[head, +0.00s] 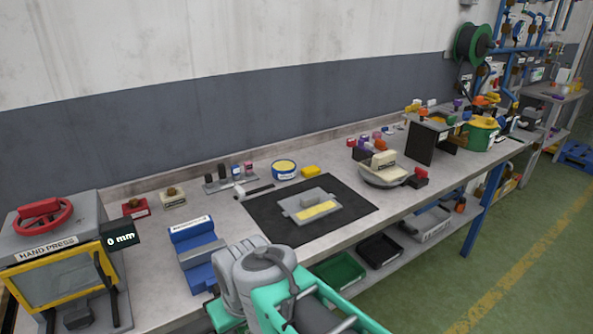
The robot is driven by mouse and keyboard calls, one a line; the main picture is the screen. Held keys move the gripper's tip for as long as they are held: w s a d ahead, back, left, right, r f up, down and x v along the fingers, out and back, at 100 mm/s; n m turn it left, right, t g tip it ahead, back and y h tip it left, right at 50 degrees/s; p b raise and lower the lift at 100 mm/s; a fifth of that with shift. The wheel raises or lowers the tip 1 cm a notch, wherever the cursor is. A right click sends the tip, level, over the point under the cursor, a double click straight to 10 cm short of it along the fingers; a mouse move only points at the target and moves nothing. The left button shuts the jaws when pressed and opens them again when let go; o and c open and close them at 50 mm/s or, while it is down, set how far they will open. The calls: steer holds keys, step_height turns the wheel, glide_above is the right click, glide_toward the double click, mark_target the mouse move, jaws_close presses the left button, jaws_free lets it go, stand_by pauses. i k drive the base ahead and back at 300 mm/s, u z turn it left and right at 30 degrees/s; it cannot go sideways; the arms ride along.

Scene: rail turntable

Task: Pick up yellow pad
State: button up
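A small yellow block (311,171), which may be the yellow pad, lies on the bench behind the black mat, right of a round yellow-topped tin (284,169). A flat yellow strip (317,210) also shows on top of a grey plate (297,201) on the black mat (267,218); I cannot tell for sure which of the two is called the pad. Both are uncovered and nothing touches the block from above. My grey and teal arm shows at the bottom middle, in front of the bench. My gripper's fingers do not show.
A hand press (48,245) and a blue vise-like block (196,249) stand at left. A turntable-like round fixture (383,182) and a black upright panel (427,141) stand to the right. Green (338,271) and black (380,250) bins sit below the bench top.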

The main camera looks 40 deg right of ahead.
mark_target(308, 172)
steer(key=u, duration=3.6)
steer(key=k, duration=2.5)
steer(key=z, duration=1.95)
